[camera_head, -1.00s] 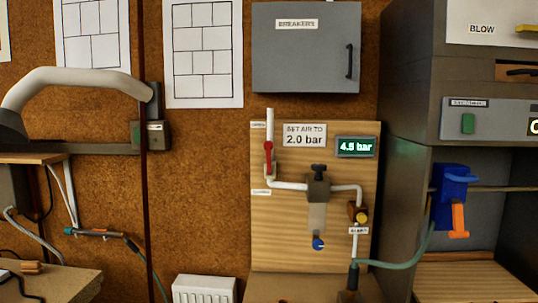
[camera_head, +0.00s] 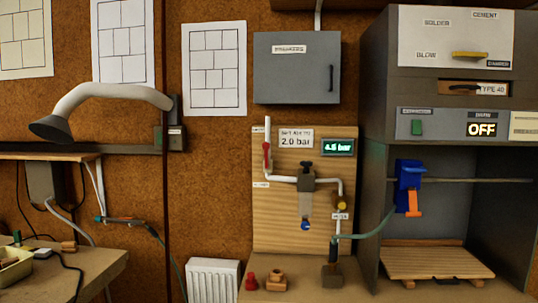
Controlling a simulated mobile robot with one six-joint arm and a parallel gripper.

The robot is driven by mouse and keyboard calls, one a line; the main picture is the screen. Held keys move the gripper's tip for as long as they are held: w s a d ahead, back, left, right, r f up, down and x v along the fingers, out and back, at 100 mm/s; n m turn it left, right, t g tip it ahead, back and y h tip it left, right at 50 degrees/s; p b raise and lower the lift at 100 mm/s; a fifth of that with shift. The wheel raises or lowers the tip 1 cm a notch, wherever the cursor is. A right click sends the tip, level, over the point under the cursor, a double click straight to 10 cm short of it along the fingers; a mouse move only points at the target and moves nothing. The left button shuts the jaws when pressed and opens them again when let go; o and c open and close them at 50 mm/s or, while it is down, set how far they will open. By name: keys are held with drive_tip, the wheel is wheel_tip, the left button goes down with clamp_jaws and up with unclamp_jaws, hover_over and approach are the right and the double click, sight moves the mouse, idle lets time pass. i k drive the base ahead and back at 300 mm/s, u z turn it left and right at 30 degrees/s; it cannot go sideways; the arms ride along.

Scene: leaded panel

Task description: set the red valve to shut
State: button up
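The red valve (camera_head: 266,155) is a small red lever on the white pipe at the upper left of the wooden air panel (camera_head: 270,223). Its lever stands upright, in line with the vertical pipe. Small labels sit above and below it, too small to read. A sign on the panel (camera_head: 296,138) reads 2.0 bar, and a green display (camera_head: 338,147) reads 4.5 bar. A dark regulator (camera_head: 306,178) and a yellow-brown fitting (camera_head: 341,202) are on the same pipe run. My gripper is not in view.
A grey breakers box (camera_head: 296,68) hangs above the panel. A grey cabinet (camera_head: 374,115) with an OFF display stands to the right, holding a blue and orange tool (camera_head: 409,187). A red piece (camera_head: 251,281) and a brown piece (camera_head: 276,280) sit on the ledge below. A radiator (camera_head: 213,281) is lower left.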

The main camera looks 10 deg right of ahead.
sight(266, 146)
drive_tip(key=z, duration=0.4)
drive_tip(key=k, duration=0.35)
drive_tip(key=u, duration=1.65)
drive_tip(key=i, duration=0.75)
drive_tip(key=z, duration=0.4)
